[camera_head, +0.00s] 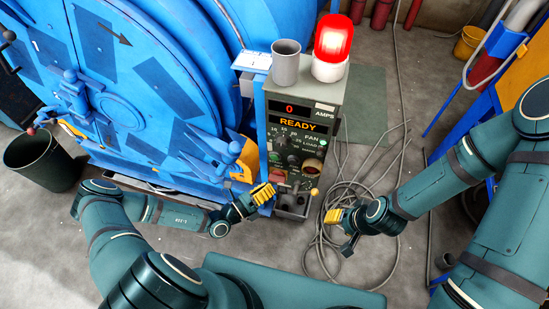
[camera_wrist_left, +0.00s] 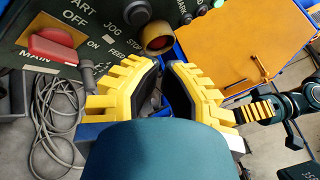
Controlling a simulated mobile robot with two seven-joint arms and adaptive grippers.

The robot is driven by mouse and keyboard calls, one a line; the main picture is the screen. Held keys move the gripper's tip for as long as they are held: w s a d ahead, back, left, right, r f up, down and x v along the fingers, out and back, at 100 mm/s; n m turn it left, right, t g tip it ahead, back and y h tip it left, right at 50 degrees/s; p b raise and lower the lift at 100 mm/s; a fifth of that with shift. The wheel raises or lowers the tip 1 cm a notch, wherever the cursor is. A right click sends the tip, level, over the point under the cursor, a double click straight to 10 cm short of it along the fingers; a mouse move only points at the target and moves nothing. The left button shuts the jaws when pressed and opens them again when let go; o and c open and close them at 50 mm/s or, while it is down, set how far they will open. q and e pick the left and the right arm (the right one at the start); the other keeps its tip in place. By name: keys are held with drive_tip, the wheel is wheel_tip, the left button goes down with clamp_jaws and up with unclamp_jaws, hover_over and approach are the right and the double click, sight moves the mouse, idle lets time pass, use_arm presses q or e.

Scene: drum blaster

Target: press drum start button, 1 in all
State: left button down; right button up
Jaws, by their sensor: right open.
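The dark control panel (camera_head: 290,140) stands upright beside the blue drum machine, its display reading 0 AMPS and READY. I cannot read which button is the drum start. My left gripper (camera_head: 264,195) is in front of the panel's lower left part. In the left wrist view its yellow fingers (camera_wrist_left: 165,66) are apart with nothing between them. My right gripper (camera_head: 335,217) is open and empty, right of the panel.
A red switch (camera_wrist_left: 52,46) and a red round button with a yellow ring (camera_wrist_left: 157,38) are near my left fingers. A grey cup (camera_head: 286,65) and a lit red beacon (camera_head: 332,48) stand on the panel's top. Loose cables (camera_head: 345,195) lie on the floor.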

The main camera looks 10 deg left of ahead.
sight(275, 157)
use_arm(q)
drive_tip(key=w+b, duration=0.2)
drive_tip(key=w, duration=0.6)
drive_tip(key=shift+w+d+b, duration=0.2)
drive_tip(key=shift+w+b, duration=0.1)
drive_tip(key=shift+b, duration=0.1)
drive_tip(key=shift+w, duration=0.15)
idle(1.1)
drive_tip(key=shift+w, duration=0.25)
